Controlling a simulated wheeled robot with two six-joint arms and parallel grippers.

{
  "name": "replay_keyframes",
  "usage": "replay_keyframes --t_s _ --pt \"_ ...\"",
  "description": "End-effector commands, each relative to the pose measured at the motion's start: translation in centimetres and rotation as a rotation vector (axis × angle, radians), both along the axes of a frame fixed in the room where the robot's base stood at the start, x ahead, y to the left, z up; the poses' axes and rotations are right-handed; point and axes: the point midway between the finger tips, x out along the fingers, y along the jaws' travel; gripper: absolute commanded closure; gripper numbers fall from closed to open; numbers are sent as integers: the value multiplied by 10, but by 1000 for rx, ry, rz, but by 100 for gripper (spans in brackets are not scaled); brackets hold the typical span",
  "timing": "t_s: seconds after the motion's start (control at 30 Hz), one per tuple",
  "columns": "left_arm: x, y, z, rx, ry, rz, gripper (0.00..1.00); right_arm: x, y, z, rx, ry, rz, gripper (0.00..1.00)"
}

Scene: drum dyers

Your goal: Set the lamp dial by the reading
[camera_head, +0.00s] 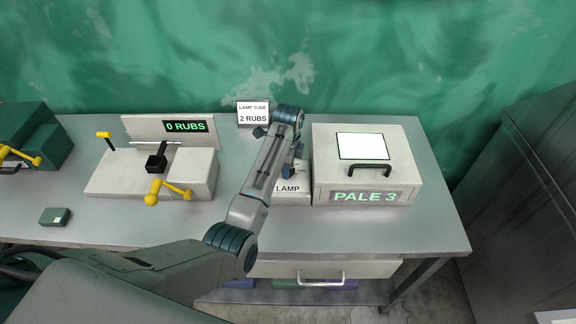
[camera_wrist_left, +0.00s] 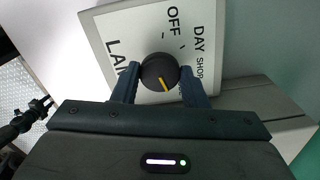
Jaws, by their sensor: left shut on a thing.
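The white lamp panel (camera_head: 290,196), marked LAMP, stands in the middle of the bench, mostly behind my left arm. In the left wrist view, its face (camera_wrist_left: 130,30) carries the words OFF, DAY and SHOR..., the last partly hidden. The round black lamp dial (camera_wrist_left: 159,73) has a yellow mark, pointing down and slightly right in that view, away from OFF. My left gripper (camera_wrist_left: 160,80) is shut on the dial, one finger on each side; it also shows in the head view (camera_head: 291,170). The reading box (camera_head: 365,165) to the right displays PALE 3 (camera_head: 365,197).
A rubbing machine (camera_head: 120,182) with yellow handles and a 0 RUBS display (camera_head: 186,126) stands left. A card (camera_head: 253,113) reads LAMP TUBE 2 RUBS. A green block (camera_head: 55,217) lies at front left. A drawer (camera_head: 325,269) is under the bench; a cabinet (camera_head: 535,170) stands right.

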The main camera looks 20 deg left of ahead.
Motion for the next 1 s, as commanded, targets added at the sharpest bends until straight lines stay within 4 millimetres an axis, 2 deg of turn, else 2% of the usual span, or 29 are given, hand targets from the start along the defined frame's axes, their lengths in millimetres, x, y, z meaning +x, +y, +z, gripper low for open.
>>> replay_keyframes --t_s 0.5,0.53,0.6,0.87,1.0 --pt "0 0 0 -1 -1 -18 83 0 -3 0 -3 0 2 64" --pt "0 0 0 -1 -1 -17 55 0 -3 0 -4 0 2 64" --pt "0 0 0 -1 -1 -17 41 0 -3 0 -3 0 2 64" --pt "0 0 0 0 0 -16 39 0 -3 0 -3 0 1 64" --pt "5 -1 8 0 -2 -14 39 1 -3 0 -3 -1 1 64"
